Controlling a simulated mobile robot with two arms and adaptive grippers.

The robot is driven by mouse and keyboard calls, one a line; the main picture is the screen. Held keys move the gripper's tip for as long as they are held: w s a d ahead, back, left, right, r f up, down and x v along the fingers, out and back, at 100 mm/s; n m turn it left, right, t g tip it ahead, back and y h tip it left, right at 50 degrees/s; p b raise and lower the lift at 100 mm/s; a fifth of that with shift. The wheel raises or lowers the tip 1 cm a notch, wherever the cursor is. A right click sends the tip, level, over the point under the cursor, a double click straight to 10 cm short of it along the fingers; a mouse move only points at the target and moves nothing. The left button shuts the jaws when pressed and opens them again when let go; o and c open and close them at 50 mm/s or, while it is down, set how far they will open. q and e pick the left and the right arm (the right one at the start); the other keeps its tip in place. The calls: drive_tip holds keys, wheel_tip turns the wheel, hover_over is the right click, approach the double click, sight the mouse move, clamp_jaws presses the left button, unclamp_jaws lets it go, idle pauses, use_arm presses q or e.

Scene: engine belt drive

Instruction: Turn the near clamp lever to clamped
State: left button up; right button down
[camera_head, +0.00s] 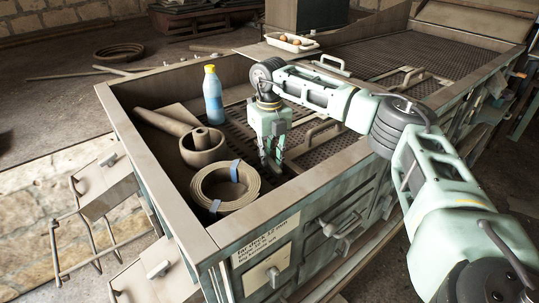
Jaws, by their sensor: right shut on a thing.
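My right gripper (272,163) points down into the near end of the long box-like bench (272,207), close to its perforated floor. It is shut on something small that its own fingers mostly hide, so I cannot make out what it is. A pale bar handle (312,131) stands on the floor just right of the gripper, apart from it as far as I can see. A lever-like knob (328,228) sits on the bench's front panel. I cannot tell which of these is the near clamp lever or how it is turned. My left gripper is not in view.
A white tray (292,47) of small round things is at the back. Bench walls surround the gripper.

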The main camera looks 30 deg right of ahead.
sight(269, 159)
drive_tip(key=m+p, duration=0.1)
drive_tip(key=m, duration=0.3)
drive_tip(key=shift+r, duration=0.15)
drive_tip(key=m, duration=0.4)
drive_tip(key=shift+p, duration=0.35)
drive_tip(key=m+p, duration=0.1)
drive_tip(key=m, duration=0.3)
drive_tip(key=shift+m, duration=0.3)
drive_tip(key=shift+w+m+p, duration=0.1)
drive_tip(key=shift+m+p, duration=0.2)
drive_tip(key=shift+m, duration=1.2)
drive_tip(key=shift+d, duration=0.1)
drive_tip(key=c, duration=1.7)
unclamp_jaws()
wheel_tip(269, 159, up, 12)
drive_tip(key=shift+f, duration=0.1)
